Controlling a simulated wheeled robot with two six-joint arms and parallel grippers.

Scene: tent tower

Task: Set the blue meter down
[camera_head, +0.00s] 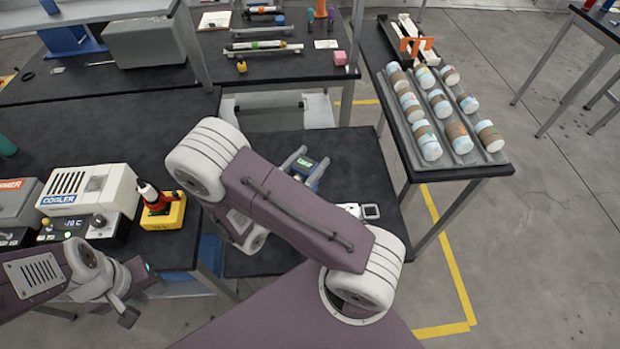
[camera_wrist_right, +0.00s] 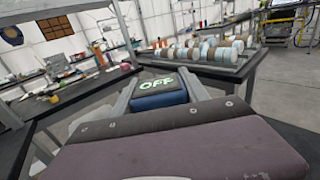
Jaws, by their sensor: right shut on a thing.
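The blue meter (camera_head: 308,174) is between the fingers of my right gripper (camera_head: 304,163), which is shut on it. In the right wrist view the meter (camera_wrist_right: 158,95) shows a lit display reading "OFF", with a grey finger on each side. In the head view it is over the dark middle table (camera_head: 345,150), partly hidden by my right arm. I cannot tell whether it touches the tabletop. My left gripper (camera_head: 138,290) is at the lower left, apart from the meter; its jaw opening is unclear.
A white device (camera_head: 362,211) lies on the table right of the meter. A cooler (camera_head: 88,192) and a yellow holder with a red tool (camera_head: 162,212) stand left. A tray of several canisters (camera_head: 488,157) is on the right table. Bare tabletop shows behind the meter.

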